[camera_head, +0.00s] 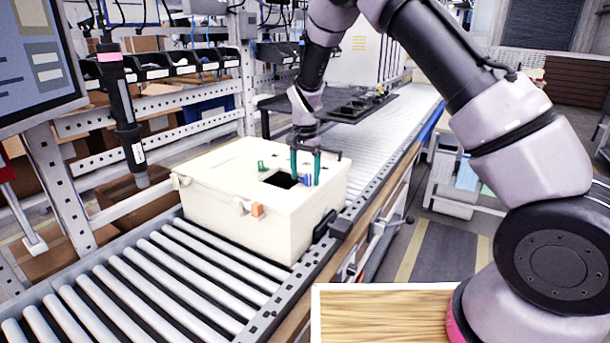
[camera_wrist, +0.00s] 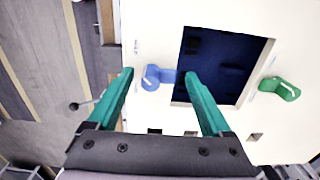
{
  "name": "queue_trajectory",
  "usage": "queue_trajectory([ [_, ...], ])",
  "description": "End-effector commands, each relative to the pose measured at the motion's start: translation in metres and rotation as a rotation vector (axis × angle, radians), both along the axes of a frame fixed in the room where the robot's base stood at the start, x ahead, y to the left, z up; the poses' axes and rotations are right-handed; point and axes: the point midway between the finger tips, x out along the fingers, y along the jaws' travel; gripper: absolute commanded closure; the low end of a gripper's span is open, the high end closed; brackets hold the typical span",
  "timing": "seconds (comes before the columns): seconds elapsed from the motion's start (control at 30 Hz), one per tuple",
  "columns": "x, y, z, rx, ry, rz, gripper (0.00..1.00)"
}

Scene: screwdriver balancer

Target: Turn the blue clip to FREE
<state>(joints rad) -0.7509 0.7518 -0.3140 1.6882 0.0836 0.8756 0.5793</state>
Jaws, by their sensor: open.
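The blue clip (camera_wrist: 152,78) sits on the top face of the cream box (camera_head: 230,223), at the left edge of its dark square opening (camera_wrist: 215,65). In the head view the blue clip (camera_head: 307,181) shows small below my gripper (camera_head: 305,182). My gripper has two green fingers and is open. In the wrist view my gripper (camera_wrist: 158,74) has one finger on each side of the blue clip, with its right fingertip close to the clip's arm. I cannot tell whether they touch. The FREE mark is too small to read.
A green clip (camera_wrist: 280,88) sits on the other side of the opening; it also shows in the head view (camera_head: 262,167). The box stands on a roller conveyor (camera_head: 150,285). A screwdriver (camera_head: 125,120) hangs at the left. An orange latch (camera_head: 257,210) is on the box front.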

Motion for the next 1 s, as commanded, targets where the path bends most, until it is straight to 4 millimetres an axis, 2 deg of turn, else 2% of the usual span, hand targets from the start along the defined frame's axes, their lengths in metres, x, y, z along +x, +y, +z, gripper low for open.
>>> queue_trajectory([
  [0.27,0.0,0.0,-0.0012,0.0,0.0,0.0,0.17],
  [0.4,0.0,0.0001,-0.001,0.0,0.0,0.0,0.7],
  [0.47,0.0,0.0001,-0.001,0.0,0.0,0.0,0.93],
  [0.5,-0.0001,0.0,-0.001,0.0,0.0,0.0,1.0],
  [0.77,-0.0001,0.0,-0.0007,0.001,0.0,0.026,1.0],
  [1.0,-0.0012,0.0006,-0.0002,0.002,0.0,0.146,1.0],
])
